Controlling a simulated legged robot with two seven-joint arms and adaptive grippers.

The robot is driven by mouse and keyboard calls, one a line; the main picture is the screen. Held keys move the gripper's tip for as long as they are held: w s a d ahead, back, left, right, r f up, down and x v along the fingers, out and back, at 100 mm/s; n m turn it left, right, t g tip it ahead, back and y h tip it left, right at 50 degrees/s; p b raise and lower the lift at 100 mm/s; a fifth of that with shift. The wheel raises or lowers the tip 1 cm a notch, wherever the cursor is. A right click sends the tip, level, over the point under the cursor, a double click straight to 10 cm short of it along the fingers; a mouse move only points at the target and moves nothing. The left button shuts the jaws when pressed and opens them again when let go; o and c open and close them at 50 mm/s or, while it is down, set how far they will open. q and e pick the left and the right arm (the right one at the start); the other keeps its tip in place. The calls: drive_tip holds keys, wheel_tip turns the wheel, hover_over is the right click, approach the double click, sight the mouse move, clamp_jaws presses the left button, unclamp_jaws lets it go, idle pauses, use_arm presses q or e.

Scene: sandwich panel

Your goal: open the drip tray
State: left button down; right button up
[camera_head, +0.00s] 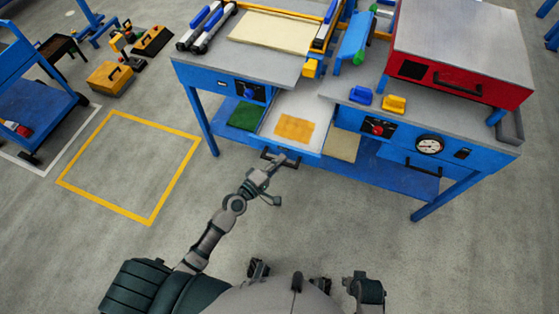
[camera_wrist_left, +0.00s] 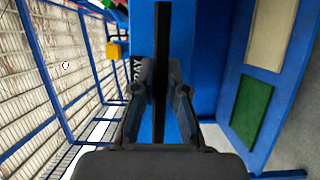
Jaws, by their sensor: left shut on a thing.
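The drip tray (camera_head: 290,118) is a white-floored drawer with a blue front, in the middle of the blue workbench. It stands pulled out, and a yellow-orange patch shows on its floor. Its dark bar handle (camera_head: 280,157) is on the front face. My left gripper (camera_head: 268,170) is at this handle. In the left wrist view my left gripper (camera_wrist_left: 160,85) has its fingers shut on the black handle bar (camera_wrist_left: 162,40), with the blue tray front (camera_wrist_left: 180,25) and part of a white label behind it.
A red box (camera_head: 462,45) with a handle stands on the workbench (camera_head: 345,85) at right, above a pressure gauge (camera_head: 429,146). A green mat (camera_head: 245,116) lies on the lower shelf. A yellow floor square (camera_head: 88,195) at left is empty. The floor before the bench is clear.

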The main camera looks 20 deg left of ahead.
use_arm(q)
drive_tip(key=c, duration=1.2)
unclamp_jaws()
drive_tip(key=shift+f, duration=0.3)
drive_tip(key=shift+w+r, duration=0.1)
drive_tip(key=v, duration=1.2)
